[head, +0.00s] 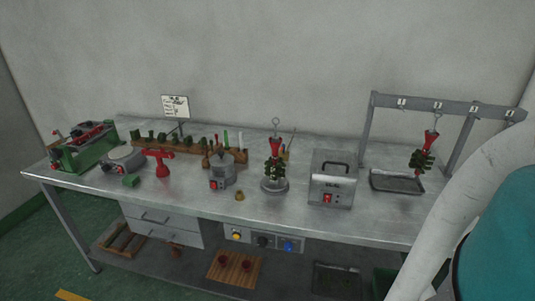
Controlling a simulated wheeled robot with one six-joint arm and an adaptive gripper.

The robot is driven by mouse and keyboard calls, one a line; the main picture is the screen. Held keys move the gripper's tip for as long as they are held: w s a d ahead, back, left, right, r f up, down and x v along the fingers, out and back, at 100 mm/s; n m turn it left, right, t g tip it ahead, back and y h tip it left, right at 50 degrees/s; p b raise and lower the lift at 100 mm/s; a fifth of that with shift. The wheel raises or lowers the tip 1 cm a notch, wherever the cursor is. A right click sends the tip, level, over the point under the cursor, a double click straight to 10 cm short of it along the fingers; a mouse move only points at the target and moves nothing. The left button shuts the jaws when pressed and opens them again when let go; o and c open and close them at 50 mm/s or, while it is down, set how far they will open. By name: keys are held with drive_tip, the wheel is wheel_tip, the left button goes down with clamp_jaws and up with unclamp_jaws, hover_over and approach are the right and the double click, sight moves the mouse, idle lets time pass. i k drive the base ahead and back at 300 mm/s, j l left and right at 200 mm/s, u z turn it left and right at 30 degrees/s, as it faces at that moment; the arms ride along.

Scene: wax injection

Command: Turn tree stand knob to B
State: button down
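A wax tree with a red top, dark green pieces and a wire loop (274,165) stands upright on a round grey metal base (274,187), near the middle of the bench. This looks like the tree stand. Its knob is too small to make out, and so is any letter B. A panel under the bench's front edge holds a dark round knob (263,241) between a yellow button (236,234) and a blue one (288,246). I cannot read its markings. My gripper is out of view; only pale and teal parts of my arm show at the right.
A grey box with a handle (332,178) stands right of the tree stand, and a pot with a red switch (222,174) left of it. A rack with a hanging tree (424,155) stands above a tray (397,182). A small brass piece (239,197) lies in front.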

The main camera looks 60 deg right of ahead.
sight(262, 242)
drive_tip(key=z, duration=0.8)
